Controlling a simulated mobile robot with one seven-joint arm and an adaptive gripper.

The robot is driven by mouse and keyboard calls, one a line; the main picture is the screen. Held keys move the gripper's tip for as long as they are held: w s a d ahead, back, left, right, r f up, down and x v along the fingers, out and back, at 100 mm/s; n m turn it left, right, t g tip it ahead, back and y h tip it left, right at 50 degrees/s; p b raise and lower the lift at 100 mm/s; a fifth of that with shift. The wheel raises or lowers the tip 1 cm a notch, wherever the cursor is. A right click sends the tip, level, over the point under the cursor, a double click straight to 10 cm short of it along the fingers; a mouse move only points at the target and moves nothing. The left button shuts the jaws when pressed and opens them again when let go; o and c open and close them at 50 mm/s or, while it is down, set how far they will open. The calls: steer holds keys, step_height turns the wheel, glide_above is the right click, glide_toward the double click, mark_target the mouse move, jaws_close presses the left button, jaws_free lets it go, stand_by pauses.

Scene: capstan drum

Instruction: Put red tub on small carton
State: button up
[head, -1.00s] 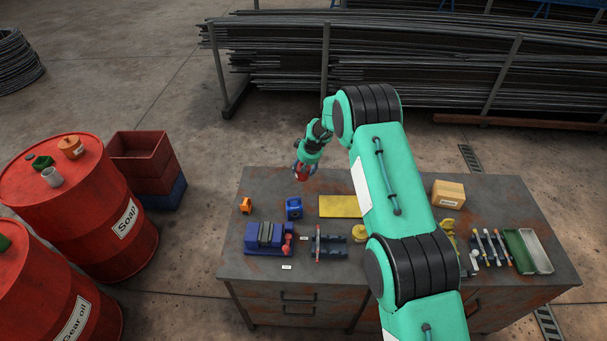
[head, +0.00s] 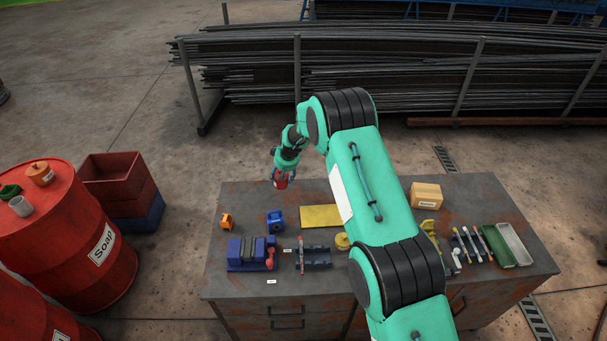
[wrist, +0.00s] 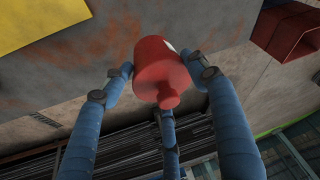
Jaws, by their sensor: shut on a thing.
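The red tub (wrist: 158,68) is between the blue fingers of my gripper (wrist: 160,85) in the wrist view, and the fingers are shut on it. In the head view the red tub (head: 281,184) hangs from my gripper (head: 281,176) over the far left part of the workbench. The small carton (head: 426,195) is a tan box with a white label. It stands on the right part of the bench, to the right of my arm, well apart from the tub.
The workbench (head: 380,180) also carries a yellow sheet (head: 321,216), a blue vise (head: 252,252), a blue item (head: 276,221), an orange item (head: 227,221), and tools beside a green tray (head: 494,246). Red drums (head: 60,235) and stacked crates (head: 120,190) stand left.

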steer(key=shift+d, duration=0.1)
steer(key=s+d+r+m+h+b, duration=0.1)
steer(key=s+d+m, duration=0.15)
steer(key=d, duration=1.45)
steer(key=s+d+r+m+h+b, duration=0.1)
steer(key=d+m+b, duration=0.15)
steer(key=d, duration=1.45)
steer(key=s+d+m, duration=0.1)
steer(key=s+d, duration=0.4)
steer(key=d, duration=0.4)
steer(key=s+d+r+m+h+b, duration=0.1)
steer(key=s+d+m, duration=0.1)
steer(key=s+d, duration=0.3)
steer(key=s+d+m+h, duration=0.1)
steer(key=s+d, duration=0.5)
steer(key=d, duration=0.7)
steer(key=shift+d+r+m, duration=0.15)
steer(key=shift+d+m, duration=0.25)
steer(key=shift+m, duration=0.2)
steer(key=w+d, duration=0.3)
steer(key=w, duration=0.4)
steer(key=w+d+f+p, duration=0.1)
steer(key=w+d, duration=0.2)
steer(key=w, duration=0.4)
steer(key=shift+w+d+f, duration=0.2)
steer(key=shift+w+d, duration=0.05)
steer(key=shift+d, duration=0.15)
